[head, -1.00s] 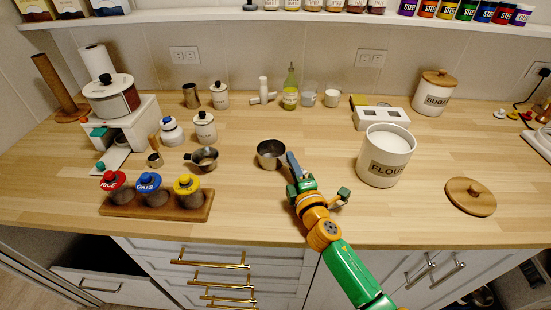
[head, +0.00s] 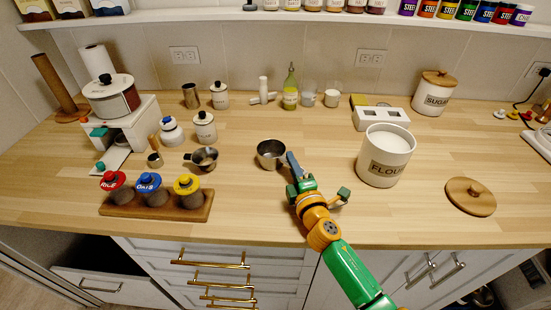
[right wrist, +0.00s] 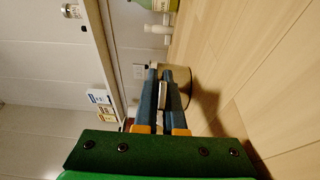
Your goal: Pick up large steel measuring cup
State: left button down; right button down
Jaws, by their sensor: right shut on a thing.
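The large steel measuring cup (head: 268,155) stands upright on the wooden counter near its middle. My right gripper (head: 292,161) is at the cup's right side, shut on its handle. In the right wrist view, the two blue fingers (right wrist: 163,90) lie on either side of the pale metal handle (right wrist: 163,96), and the cup's body (right wrist: 184,74) shows just beyond them, partly hidden. The cup appears to rest on the counter. My left gripper is not in view.
A smaller steel cup with a handle (head: 205,159) sits to the left, behind a wooden rack (head: 120,206) of lidded jars. A flour canister (head: 385,160) stands to the right, near a round wooden lid (head: 470,197). Counter around the cup is clear.

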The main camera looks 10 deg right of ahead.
notch_tip(320, 180, up, 4)
jog(key=shift+f+p, duration=0.25)
jog(key=shift+p, duration=1)
jog(key=s+r+p, duration=0.3)
jog(key=s+r, duration=0.6)
jog(key=s, duration=0.5)
jog(key=s+f+m+g+h, duration=0.1)
jog(key=s+m+g+h, duration=0.1)
jog(key=s+m+h, duration=0.4)
jog(key=s+h, duration=0.3)
jog(key=shift+a, duration=0.2)
jog(key=shift+w+f, duration=0.1)
